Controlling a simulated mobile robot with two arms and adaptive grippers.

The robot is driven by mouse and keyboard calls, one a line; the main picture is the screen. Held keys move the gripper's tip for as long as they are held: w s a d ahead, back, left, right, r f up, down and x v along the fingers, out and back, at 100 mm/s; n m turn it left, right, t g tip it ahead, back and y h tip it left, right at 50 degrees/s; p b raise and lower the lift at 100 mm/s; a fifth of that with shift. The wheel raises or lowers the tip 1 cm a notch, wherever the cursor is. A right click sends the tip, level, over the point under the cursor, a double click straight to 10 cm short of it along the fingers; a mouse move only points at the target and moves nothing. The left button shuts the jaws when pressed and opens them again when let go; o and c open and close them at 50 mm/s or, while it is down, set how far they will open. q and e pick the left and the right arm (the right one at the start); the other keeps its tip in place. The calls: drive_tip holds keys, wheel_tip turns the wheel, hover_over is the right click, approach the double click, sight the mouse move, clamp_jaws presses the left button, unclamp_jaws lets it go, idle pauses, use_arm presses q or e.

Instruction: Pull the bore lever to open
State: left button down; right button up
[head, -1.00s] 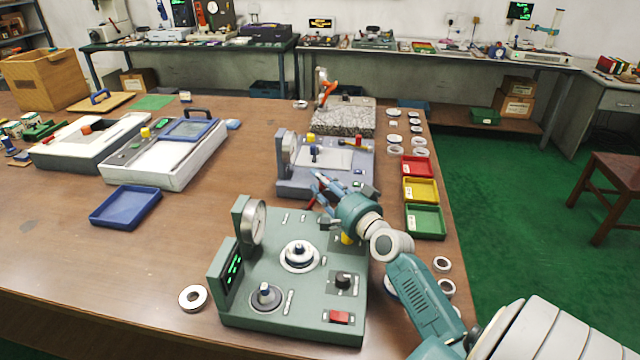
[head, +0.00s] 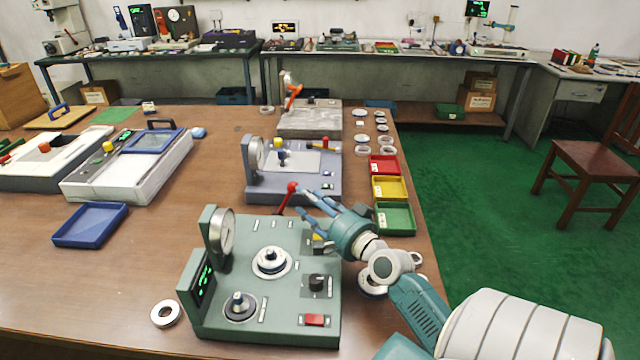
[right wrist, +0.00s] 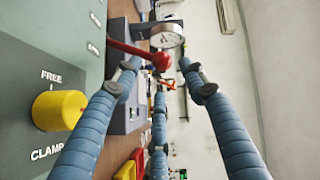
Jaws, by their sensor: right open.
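The bore lever is a dark red rod with a red ball knob (head: 292,187), leaning up from the back right of the green-grey gauge station (head: 275,330). My right gripper (head: 303,199) is open just right of the knob, its blue fingers pointing left towards it. In the right wrist view the red knob (right wrist: 160,61) appears between the spread fingertips, with its rod running off to the upper left. I see no finger closed on it. My left gripper is not in view.
A yellow clamp knob (right wrist: 58,110) marked FREE and CLAMP is close to the fingers. A blue-grey gauge station (head: 262,188) stands behind. Red, yellow and green trays (head: 410,218) line the table's right edge. A loose ring (head: 165,313) lies front left.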

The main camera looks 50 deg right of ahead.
drive_tip(key=shift+s+a+r, duration=0.1)
drive_tip(key=shift+s+a, duration=0.1)
drive_tip(key=shift+s, duration=0.65)
drive_tip(key=shift+s+a, duration=0.25)
drive_tip(key=shift+s, duration=0.6)
drive_tip(key=shift+s+a+r, duration=0.1)
drive_tip(key=shift+s+a, duration=0.1)
drive_tip(key=shift+s, duration=0.65)
